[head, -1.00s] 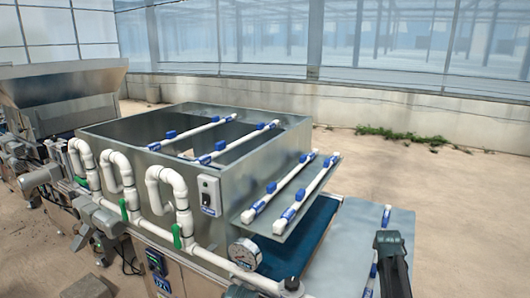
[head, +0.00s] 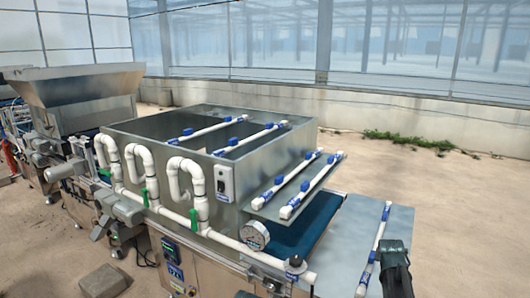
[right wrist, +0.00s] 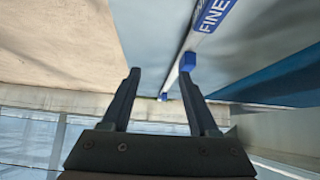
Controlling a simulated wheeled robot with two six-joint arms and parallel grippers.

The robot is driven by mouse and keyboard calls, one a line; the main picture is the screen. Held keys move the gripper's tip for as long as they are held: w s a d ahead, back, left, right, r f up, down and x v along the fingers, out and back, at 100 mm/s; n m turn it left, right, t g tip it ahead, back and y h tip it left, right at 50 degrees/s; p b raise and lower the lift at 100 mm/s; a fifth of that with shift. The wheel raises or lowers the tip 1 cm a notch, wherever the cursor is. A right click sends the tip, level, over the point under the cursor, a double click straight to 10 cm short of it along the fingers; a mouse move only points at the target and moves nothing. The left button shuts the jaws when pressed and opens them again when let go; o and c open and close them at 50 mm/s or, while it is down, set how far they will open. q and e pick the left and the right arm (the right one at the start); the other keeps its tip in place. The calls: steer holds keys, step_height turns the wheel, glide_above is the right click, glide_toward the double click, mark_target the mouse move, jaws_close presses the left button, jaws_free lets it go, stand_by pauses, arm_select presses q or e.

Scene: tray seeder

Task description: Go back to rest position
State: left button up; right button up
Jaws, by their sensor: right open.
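My right gripper (head: 396,246) is at the lower right of the head view, in front of the flat grey end plate (head: 345,222) of the seeder machine. In the right wrist view the two dark fingers of my right gripper (right wrist: 160,74) stand apart with nothing between them. A white pipe with blue fittings (right wrist: 188,62) runs beyond the fingers there; whether they touch it is not clear. My left gripper does not show.
A hopper (head: 85,92) stands at the left. A grey block (head: 102,282) lies on the floor. Open floor (head: 440,195) is at the right.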

steer(key=shift+n+g+y, duration=0.5)
steer(key=shift+n+y, duration=0.2)
steer(key=shift+n, duration=0.2)
steer(key=s+a, duration=0.1)
steer(key=a, duration=0.2)
steer(key=s+a+f, duration=0.1)
steer(key=a, duration=0.2)
steer(key=s+a, duration=0.1)
steer(key=a, duration=0.3)
steer(key=shift+s+f, duration=0.25)
steer(key=shift+s, duration=0.15)
steer(key=s+a+f+n+g+y+p, duration=0.1)
steer(key=s+a+n+g, duration=0.5)
steer(key=s+a, duration=2)
steer(key=shift+s+a+f+n+g+p, duration=0.25)
steer(key=shift+s+f+n+p, duration=0.3)
steer(key=shift+n, duration=0.35)
